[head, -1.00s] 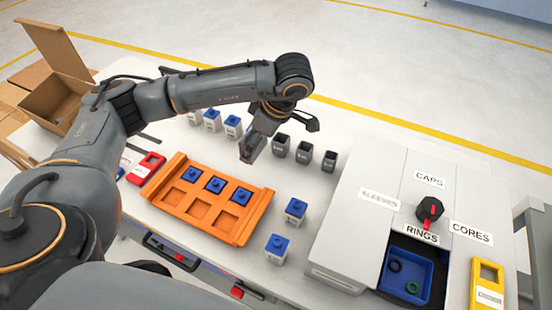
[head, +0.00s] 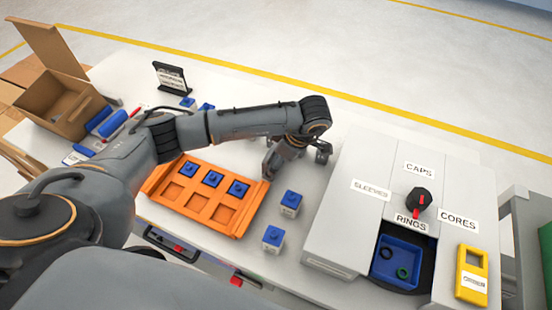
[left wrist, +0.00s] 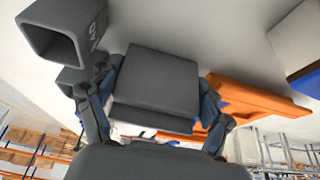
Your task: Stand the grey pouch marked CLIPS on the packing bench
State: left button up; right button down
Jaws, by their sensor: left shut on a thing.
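No pouch marked CLIPS can be made out. My left gripper (head: 272,165) is near the right rear corner of the orange tray (head: 238,228). In the left wrist view, the left gripper (left wrist: 160,78) is shut on a dark grey block (left wrist: 155,75); no marking is readable on it. An open, hollow grey sleeve (left wrist: 65,38) with small unclear marking is beside the left finger. The orange tray (left wrist: 255,100) shows beyond the right finger. My right gripper is not in view.
Blue-topped pieces sit in the tray's rear row; two blue-capped blocks (head: 291,203) (head: 273,239) stand right of it. A grey dispenser (head: 345,210) with a blue bin (head: 398,258) is at right. An open cardboard box (head: 62,105) and small black stand (head: 172,79) are at left.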

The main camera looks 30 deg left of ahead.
pick_arm(q)
jog(key=shift+f, duration=0.1)
jog(key=o, duration=1)
jog(key=b+v, duration=0.1)
jog(key=v, duration=0.3)
jog(key=shift+w+d+r+b, duration=0.1)
jog(key=shift+d+r+b, duration=0.05)
jog(key=shift+r+b, duration=0.15)
jog(key=shift+v, duration=3.85)
